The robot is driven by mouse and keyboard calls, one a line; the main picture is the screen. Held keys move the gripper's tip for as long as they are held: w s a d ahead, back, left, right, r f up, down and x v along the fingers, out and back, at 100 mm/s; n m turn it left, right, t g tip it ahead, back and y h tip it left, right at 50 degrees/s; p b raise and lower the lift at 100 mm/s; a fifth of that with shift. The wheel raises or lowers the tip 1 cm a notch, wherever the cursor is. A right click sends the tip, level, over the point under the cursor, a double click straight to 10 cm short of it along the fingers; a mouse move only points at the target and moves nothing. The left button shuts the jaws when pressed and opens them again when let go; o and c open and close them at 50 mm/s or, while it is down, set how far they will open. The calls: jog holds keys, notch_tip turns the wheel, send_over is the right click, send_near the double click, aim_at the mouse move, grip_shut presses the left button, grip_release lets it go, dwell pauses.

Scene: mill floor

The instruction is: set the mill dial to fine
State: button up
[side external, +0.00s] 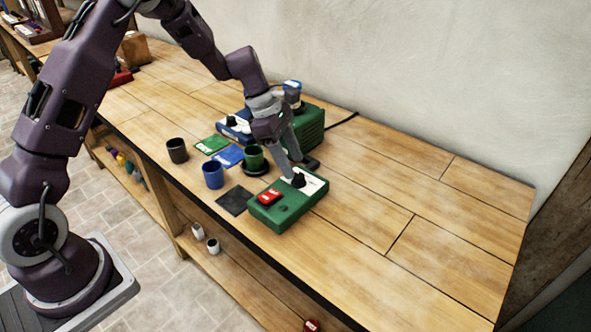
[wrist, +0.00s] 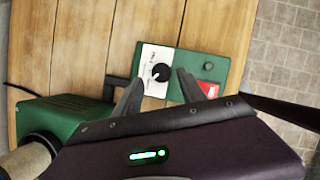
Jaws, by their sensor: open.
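A green control box (side external: 286,212) lies on the wooden workbench, with a white plate, a black dial knob (side external: 298,180) and a red switch (side external: 269,197). In the wrist view the knob (wrist: 161,72) sits on the white plate (wrist: 150,61), its pale pointer mark small; the plate's lettering is too small to read. My gripper (side external: 291,166) is open close to the box, at the knob's end. In the wrist view its two fingers (wrist: 158,84) reach toward the knob from either side, and I cannot tell whether they touch it. The red switch (wrist: 208,89) is partly behind one finger.
A green mill body (side external: 311,129) stands behind my gripper, with a blue-fronted box (side external: 235,127) beside it. The bench to the right (side external: 430,230) is clear.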

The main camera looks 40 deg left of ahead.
aim_at(299, 175)
jog(key=x, duration=0.3)
jog(key=shift+f, duration=0.1)
grip_shut()
jog(key=shift+m, duration=0.3)
jog(key=m+g, duration=0.2)
jog(key=m, duration=0.2)
jog(key=shift+w+m, duration=0.15)
jog(key=shift+m, duration=0.15)
jog(key=m+g, duration=0.1)
jog(key=m, duration=0.1)
jog(key=m+g, duration=0.1)
jog(key=m, duration=0.2)
jog(key=shift+w+d, duration=0.1)
jog(key=shift+w, duration=0.1)
jog(key=m, duration=0.2)
jog(key=m+g+y, duration=0.1)
jog(key=m, duration=0.2)
jog(key=shift+w+d+y, duration=0.1)
jog(key=shift+y, duration=0.2)
jog(key=m+g+y, duration=0.1)
jog(key=m, duration=0.3)
jog(key=shift+d+m, duration=0.15)
jog(key=shift+m, duration=0.15)
jog(key=shift+y, duration=0.3)
